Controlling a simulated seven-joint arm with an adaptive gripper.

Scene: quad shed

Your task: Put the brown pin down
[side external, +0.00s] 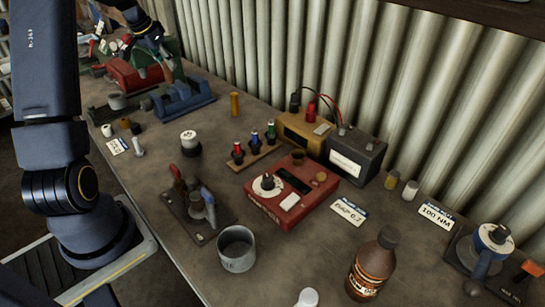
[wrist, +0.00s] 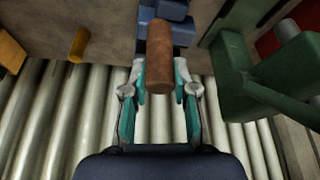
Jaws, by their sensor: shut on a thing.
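The brown pin (wrist: 170,52) is between the two teal-lined fingers of my gripper (wrist: 160,78) in the wrist view. My gripper is shut on it. The pin's far end points toward a blue block (wrist: 165,14). In the side external view the pin (side external: 168,70) shows small under my gripper (side external: 157,42), above or beside the blue block (side external: 184,99). I cannot tell whether the pin touches the block.
A green vise-like body (wrist: 250,90) stands close at the right in the wrist view. A yellow pin (side external: 235,104) stands to the right of the blue block. A red tool (side external: 130,74) is on the left. The corrugated wall (side external: 290,45) is close behind.

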